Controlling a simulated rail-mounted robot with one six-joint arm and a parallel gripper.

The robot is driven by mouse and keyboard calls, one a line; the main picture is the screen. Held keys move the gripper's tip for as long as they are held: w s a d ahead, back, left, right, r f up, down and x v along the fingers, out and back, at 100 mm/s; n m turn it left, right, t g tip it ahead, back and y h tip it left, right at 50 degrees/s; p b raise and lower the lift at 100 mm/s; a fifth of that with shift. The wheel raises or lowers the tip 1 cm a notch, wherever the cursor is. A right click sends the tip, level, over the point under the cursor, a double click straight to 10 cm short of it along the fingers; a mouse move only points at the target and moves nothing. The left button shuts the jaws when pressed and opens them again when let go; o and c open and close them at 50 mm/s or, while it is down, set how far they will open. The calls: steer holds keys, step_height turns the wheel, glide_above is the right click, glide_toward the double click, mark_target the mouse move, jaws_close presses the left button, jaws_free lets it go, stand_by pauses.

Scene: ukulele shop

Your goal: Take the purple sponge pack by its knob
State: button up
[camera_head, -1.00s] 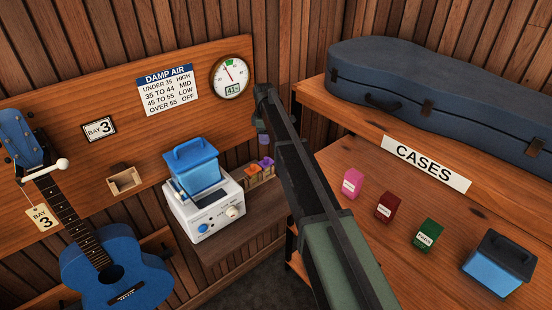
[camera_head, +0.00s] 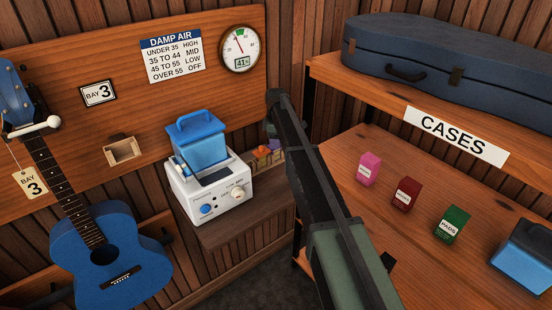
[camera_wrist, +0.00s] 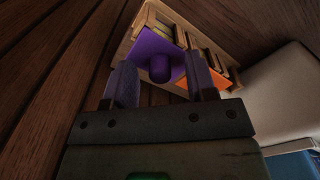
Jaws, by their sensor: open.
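The purple sponge pack (camera_wrist: 150,48) sits in a small wooden rack (camera_wrist: 127,42) beside an orange pack (camera_wrist: 216,80). Its round purple knob (camera_wrist: 160,70) points toward my gripper. My gripper (camera_wrist: 159,64) is open in the wrist view, one finger on each side of the knob. I cannot tell how far the fingertips are from the pack's face. In the head view the purple pack (camera_head: 262,151) is small in the rack, and my arm hides part of that area.
A white humidifier (camera_head: 212,195) with a blue tank (camera_head: 200,145) stands just left of the rack. A wooden shelf with pink (camera_head: 368,170), dark red (camera_head: 406,194) and green (camera_head: 451,224) boxes lies right of my arm. A blue ukulele (camera_head: 110,255) hangs at left.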

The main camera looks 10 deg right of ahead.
steer(key=shift+r, duration=0.15)
jaws_close()
steer(key=shift+r, duration=0.15)
step_height(320, 180, up, 20)
steer(key=p, duration=2)
